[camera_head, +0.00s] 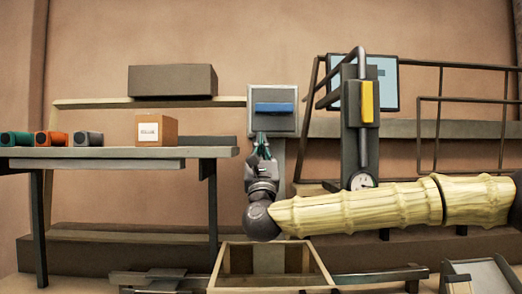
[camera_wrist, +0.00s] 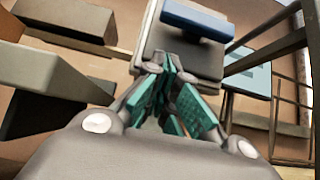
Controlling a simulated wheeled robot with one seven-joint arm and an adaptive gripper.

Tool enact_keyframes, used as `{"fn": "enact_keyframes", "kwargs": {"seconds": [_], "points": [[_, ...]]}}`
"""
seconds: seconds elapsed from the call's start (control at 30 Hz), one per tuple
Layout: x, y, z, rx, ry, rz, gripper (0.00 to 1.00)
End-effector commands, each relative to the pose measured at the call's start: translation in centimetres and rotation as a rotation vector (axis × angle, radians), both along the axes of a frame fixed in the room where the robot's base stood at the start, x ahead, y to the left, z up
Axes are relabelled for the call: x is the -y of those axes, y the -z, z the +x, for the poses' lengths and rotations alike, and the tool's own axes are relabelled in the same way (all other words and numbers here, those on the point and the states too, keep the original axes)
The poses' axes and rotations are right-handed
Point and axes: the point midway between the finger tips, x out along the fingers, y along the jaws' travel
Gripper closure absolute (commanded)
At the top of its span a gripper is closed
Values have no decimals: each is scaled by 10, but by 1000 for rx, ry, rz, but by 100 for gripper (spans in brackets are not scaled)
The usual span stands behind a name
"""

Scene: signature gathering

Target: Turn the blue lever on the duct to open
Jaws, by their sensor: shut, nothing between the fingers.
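The blue lever (camera_head: 274,107) is a bar lying level across the front of a grey square duct box (camera_head: 286,91) at mid-picture in the head view. In the wrist view the blue lever (camera_wrist: 197,18) is at the top, on the grey box face (camera_wrist: 185,50). My gripper (camera_head: 262,140) points up just below the lever, near the box's lower edge. Its green-padded fingers (camera_wrist: 170,62) are shut with nothing between them. The fingertips look apart from the lever; the exact depth gap cannot be told.
A stand with a yellow handle (camera_head: 367,102) and a gauge (camera_head: 360,181) is right of the duct. Dark railings (camera_head: 437,120) stand behind. An open wooden crate (camera_head: 230,283) is below my gripper.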

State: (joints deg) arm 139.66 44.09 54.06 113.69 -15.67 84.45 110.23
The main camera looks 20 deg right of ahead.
Motion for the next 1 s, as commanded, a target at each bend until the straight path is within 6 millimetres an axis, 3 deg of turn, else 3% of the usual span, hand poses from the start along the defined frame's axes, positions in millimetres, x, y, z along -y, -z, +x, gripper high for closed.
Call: {"fn": "enact_keyframes", "kwargs": {"seconds": [0.1, 0.33, 1.0], "points": [[2, -21, 7, 2, 1, -1, 100], [3, -42, 7, 1, 1, 0, 100], [5, -46, 6, 2, 4, 6, 100]]}}
